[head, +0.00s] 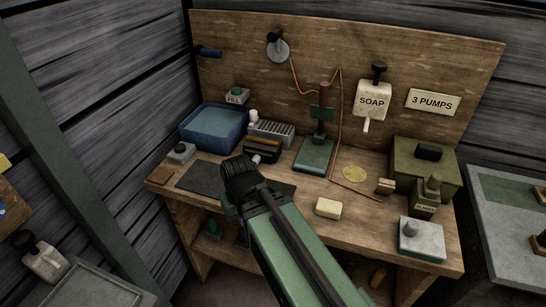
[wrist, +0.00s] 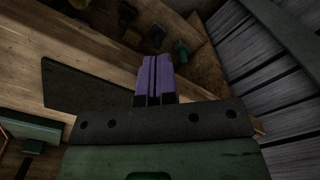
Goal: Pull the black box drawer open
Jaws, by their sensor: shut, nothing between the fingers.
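A small black box (head: 262,146) stands on the bench, behind my wrist in the head view. A pale knob (head: 257,160) shows at its front. I cannot make out whether its drawer stands open at all, as my arm partly covers the area in front. My gripper (wrist: 153,62) shows in the wrist view with two purple fingers together, shut and empty. In the head view my wrist covers most of the hand, which is nearer the front of the bench than the box. The box is not recognisable in the wrist view.
A blue basin (head: 214,128) stands left of the box and a grey ribbed block (head: 271,132) behind it. A green stand (head: 316,153) is to its right. A dark mat (head: 208,178) lies in front, left. A soap bar (head: 328,208) lies right of my arm.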

